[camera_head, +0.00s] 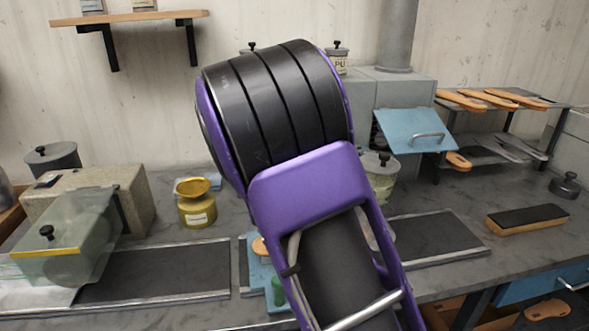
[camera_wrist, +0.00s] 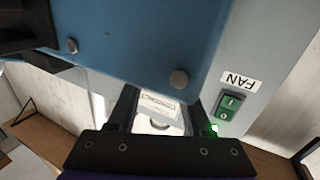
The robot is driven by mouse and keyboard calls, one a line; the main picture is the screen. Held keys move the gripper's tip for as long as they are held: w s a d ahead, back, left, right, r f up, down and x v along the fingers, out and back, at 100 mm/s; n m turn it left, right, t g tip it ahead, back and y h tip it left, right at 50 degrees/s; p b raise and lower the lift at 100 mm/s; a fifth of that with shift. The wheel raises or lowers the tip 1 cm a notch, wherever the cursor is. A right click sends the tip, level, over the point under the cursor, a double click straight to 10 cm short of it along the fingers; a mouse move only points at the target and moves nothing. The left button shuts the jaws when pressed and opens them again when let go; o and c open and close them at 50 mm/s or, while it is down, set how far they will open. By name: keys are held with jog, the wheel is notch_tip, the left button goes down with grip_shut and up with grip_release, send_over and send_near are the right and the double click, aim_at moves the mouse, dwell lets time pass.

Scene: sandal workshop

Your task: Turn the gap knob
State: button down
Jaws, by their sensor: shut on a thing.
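In the wrist view my gripper (camera_wrist: 160,118) has its two dark fingers on either side of a pale thing (camera_wrist: 158,103) with dark print and a rounded lower part. The fingers are shut on it. I cannot tell from its shape whether it is the gap knob, and its far side is hidden under a blue panel (camera_wrist: 130,45). In the head view my gripper is hidden by my own purple and black arm. No knob marked as the gap knob can be read in either view.
Close to the fingers are a green switch (camera_wrist: 228,106) and an upside-down FAN label (camera_wrist: 240,80). The bench has a clear-guarded machine (camera_head: 75,250), a brass pot (camera_head: 197,207), a blue flap (camera_head: 413,131), a sole rack (camera_head: 510,104) and a brush (camera_head: 527,219).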

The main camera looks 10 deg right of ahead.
jog(key=n+y+b, duration=0.2)
jog(key=d+n+t+y+b, duration=0.1)
jog(key=y+b, duration=0.1)
jog(key=y, duration=0.1)
jog(key=shift+s+f+n+y, duration=0.1)
jog(key=shift+f+n+y, duration=0.1)
jog(key=shift+n+y, duration=0.15)
jog(key=shift+d+r+n+y, duration=0.1)
jog(key=shift+r+n+y, duration=0.05)
jog(key=shift+n+y, duration=1.5)
jog(key=shift+r+y, duration=0.1)
jog(key=shift+y, duration=0.5)
jog(key=shift+c, duration=1.6)
grip_release()
